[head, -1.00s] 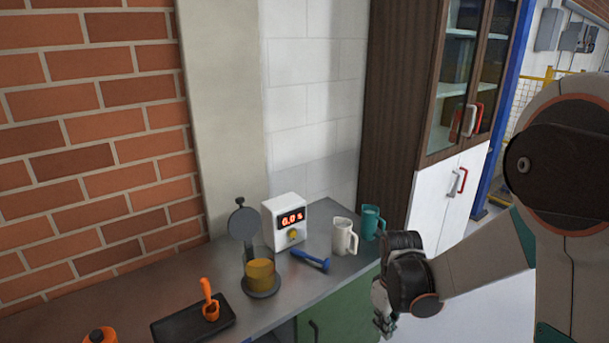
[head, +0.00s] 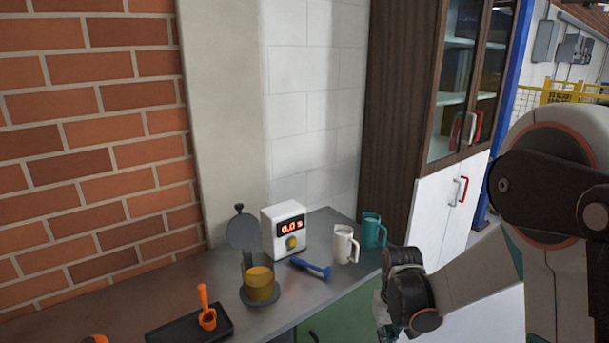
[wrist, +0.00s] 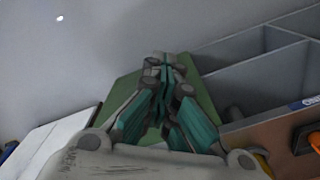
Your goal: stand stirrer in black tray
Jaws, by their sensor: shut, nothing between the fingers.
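The black tray (head: 180,333) lies on the counter at the lower left of the head view. An orange scoop-like tool (head: 207,314) stands in it with its handle up. A blue tool with a wider head (head: 313,268) lies flat on the counter; I cannot tell for certain which of the two is the stirrer. My gripper (head: 383,325) is off the counter's right end, well away from both tools. In the wrist view its teal fingers (wrist: 164,72) are together and empty.
A glass vessel with amber contents (head: 260,286) stands between the tray and the blue tool. A white timer box (head: 283,232), white mug (head: 344,246) and teal mug (head: 372,231) stand behind. An orange object (head: 95,339) is cut off at lower left.

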